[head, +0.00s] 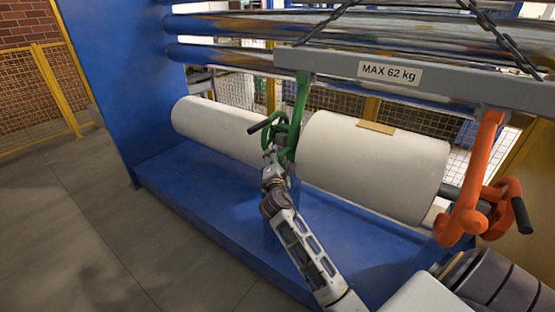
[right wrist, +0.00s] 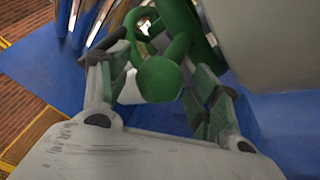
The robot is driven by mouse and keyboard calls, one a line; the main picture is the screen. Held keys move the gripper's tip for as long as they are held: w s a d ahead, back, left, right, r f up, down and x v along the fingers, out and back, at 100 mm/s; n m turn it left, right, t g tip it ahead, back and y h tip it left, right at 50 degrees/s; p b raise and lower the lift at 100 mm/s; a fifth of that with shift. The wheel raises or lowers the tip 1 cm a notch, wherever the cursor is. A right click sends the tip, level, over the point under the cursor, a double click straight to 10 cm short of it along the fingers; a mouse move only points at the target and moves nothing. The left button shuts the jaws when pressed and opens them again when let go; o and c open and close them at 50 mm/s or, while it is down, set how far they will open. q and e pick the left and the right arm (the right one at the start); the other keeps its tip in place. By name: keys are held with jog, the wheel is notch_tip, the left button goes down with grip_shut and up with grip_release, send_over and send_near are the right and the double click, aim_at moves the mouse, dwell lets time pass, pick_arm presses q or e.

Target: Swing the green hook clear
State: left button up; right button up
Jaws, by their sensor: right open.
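The green hook (head: 299,108) hangs from the grey lifting beam (head: 400,68) in front of the paper rolls. It has a curled lower part and a dark-ended handle (head: 258,125) pointing left. My right gripper (head: 271,158) is at the hook's lower left side in the head view. In the right wrist view, its open fingers stand on either side of a rounded green end of the hook (right wrist: 160,78). I cannot tell whether either finger touches it. My left gripper is not in view.
An orange hook (head: 480,185) hangs from the beam's right end. A left white roll (head: 215,128) and a right white roll (head: 370,165) lie above the blue machine base (head: 190,185). Metal rollers (head: 240,28) run behind the beam. Open floor (head: 80,220) lies left.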

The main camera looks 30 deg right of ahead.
jog(key=shift+w+d, duration=0.25)
jog(key=shift+w, duration=0.1)
grip_shut()
dwell(0.4)
